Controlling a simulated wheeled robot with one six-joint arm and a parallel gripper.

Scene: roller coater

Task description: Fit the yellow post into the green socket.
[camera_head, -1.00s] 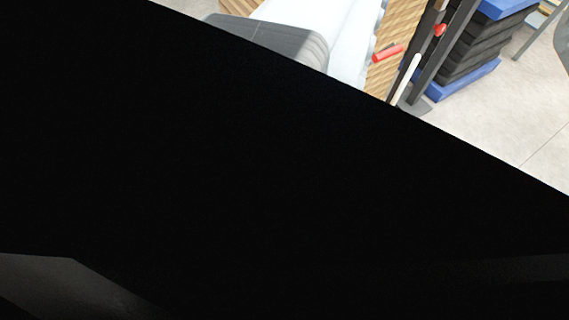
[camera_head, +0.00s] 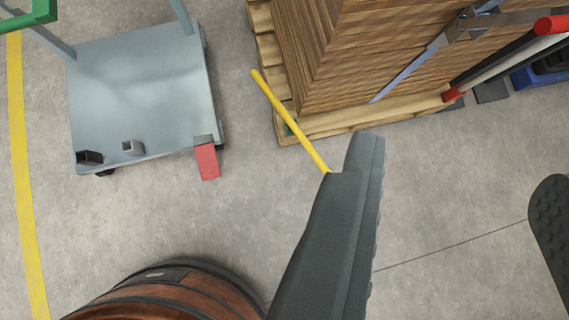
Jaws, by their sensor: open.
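The yellow post (camera_head: 290,120) is a thin rod slanting down to the right beside the wooden stack. Its lower right end meets the edge of my gripper's dark grey finger in the picture, and I cannot tell whether they touch. No other clear green socket shows.
A grey cart (camera_head: 140,90) with a green handle (camera_head: 35,14) stands at left, with small dark and grey fittings and a red block (camera_head: 207,161). A wooden stack on a pallet (camera_head: 390,118) stands top right. A barrel (camera_head: 170,295) is below. Open floor lies between.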

